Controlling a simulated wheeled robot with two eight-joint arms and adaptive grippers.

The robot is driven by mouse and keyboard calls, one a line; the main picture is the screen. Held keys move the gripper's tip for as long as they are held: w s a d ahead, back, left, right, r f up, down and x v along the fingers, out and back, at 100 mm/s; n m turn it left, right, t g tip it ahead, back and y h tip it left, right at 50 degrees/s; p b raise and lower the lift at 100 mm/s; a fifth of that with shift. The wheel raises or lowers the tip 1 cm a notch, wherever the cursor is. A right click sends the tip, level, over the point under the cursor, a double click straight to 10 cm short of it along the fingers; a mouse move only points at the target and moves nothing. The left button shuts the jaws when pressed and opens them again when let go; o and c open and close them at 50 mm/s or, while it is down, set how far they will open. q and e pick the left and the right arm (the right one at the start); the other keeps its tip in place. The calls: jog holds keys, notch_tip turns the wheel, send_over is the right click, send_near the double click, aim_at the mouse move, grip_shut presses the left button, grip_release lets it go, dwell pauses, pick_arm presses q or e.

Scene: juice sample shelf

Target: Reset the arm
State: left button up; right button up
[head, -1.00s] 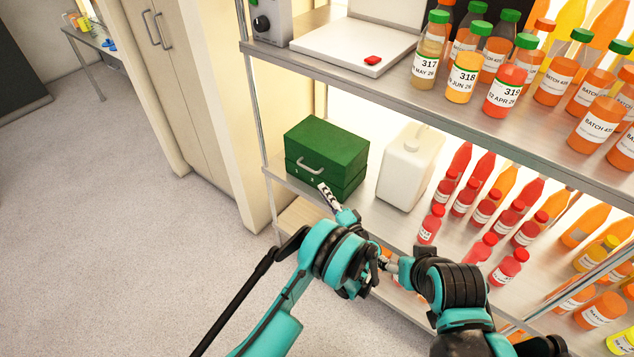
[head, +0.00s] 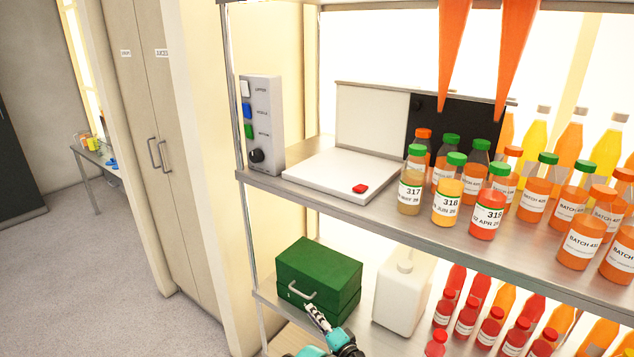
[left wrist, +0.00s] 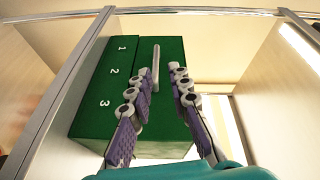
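My left gripper (head: 316,318) shows at the bottom of the head view, just in front of the green box (head: 318,273) on the lower shelf. In the left wrist view, its two fingers (left wrist: 160,76) are apart with nothing held between them. The box's pale handle (left wrist: 156,66) appears between the fingertips there; I cannot tell the exact depth gap. The box (left wrist: 92,95) carries the numbers 1, 2 and 3 on one face. The handle (head: 302,292) also shows in the head view. My right gripper is not in view.
A white jug (head: 402,290) stands right of the green box, with red bottles (head: 465,316) beyond it. The upper shelf's metal edge (head: 330,205) runs above the gripper. It bears a flat white device (head: 335,172), a control box (head: 262,125) and several juice bottles (head: 447,202).

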pick_arm(q)
jog(key=s+a+r+n+g+h, duration=0.25)
jog(key=s+a+r, duration=0.25)
jog(key=a+r, duration=0.25)
jog(key=s+a+r+n+g+h, duration=0.1)
jog(key=s+a+r+n+g, duration=0.1)
jog(key=s+a+r+g, duration=0.4)
jog(key=s+a+n+h, duration=0.2)
jog(key=s+h, duration=0.1)
jog(key=s, duration=0.8)
jog(key=s+a+r+n+h, duration=0.1)
jog(key=s+n+h, duration=0.1)
jog(key=s, duration=0.9)
jog(key=shift+s+a+r+t+h, duration=0.15)
jog(key=shift+s+a+t+h, duration=0.05)
jog(key=shift+a+t+h, duration=0.3)
jog(key=shift+d+n, duration=0.15)
jog(key=shift+n, duration=0.1)
